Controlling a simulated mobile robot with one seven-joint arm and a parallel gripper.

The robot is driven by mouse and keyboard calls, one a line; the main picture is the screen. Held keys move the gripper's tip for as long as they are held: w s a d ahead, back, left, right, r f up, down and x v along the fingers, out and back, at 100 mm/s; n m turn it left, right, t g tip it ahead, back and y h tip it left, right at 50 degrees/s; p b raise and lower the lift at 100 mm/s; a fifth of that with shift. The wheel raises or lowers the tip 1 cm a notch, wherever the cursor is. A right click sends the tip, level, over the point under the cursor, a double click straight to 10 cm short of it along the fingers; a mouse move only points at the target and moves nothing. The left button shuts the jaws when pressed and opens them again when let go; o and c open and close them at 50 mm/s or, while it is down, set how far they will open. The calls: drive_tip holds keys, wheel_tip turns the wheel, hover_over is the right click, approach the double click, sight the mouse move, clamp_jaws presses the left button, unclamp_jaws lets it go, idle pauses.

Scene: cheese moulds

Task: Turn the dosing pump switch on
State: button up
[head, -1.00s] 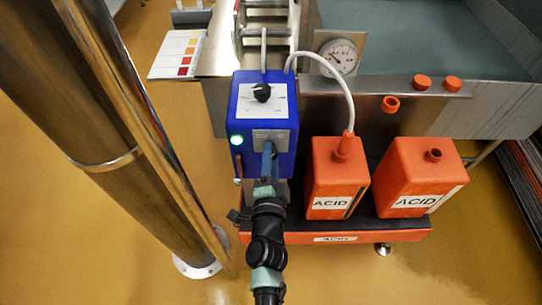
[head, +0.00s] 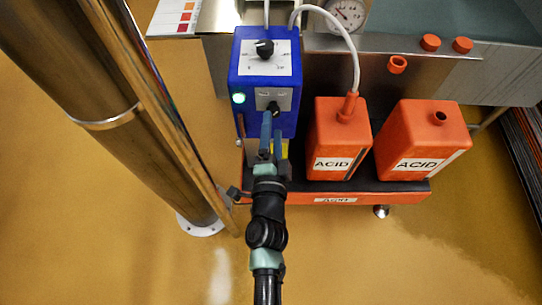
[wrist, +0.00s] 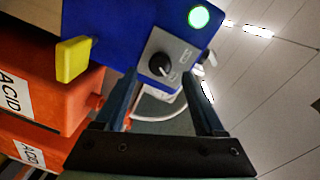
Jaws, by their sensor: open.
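The dosing pump is a blue box (head: 246,80) with a lit green lamp (head: 238,98). Its black rotary switch (head: 273,107) sits on a grey plate low on the front. In the wrist view the switch (wrist: 160,64) shows clearly beside the lit green lamp (wrist: 199,17), with its pointer slanting toward one of two marks too small to read. My gripper (head: 271,125) is just below and in front of the switch. In the wrist view my gripper (wrist: 164,85) has its fingers apart, empty, with the switch showing beyond and between them.
A black dial knob (head: 264,48) sits on a white scale above the switch. A yellow part (wrist: 72,60) sticks out from the pump. Two orange acid canisters (head: 330,145) (head: 418,135) stand right.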

drive_tip(key=s, duration=0.8)
drive_tip(key=shift+s+a+r+b, duration=0.15)
drive_tip(key=shift+s+r+b, duration=0.15)
drive_tip(key=shift+s+b, duration=0.05)
drive_tip(key=shift+w+r, duration=0.1)
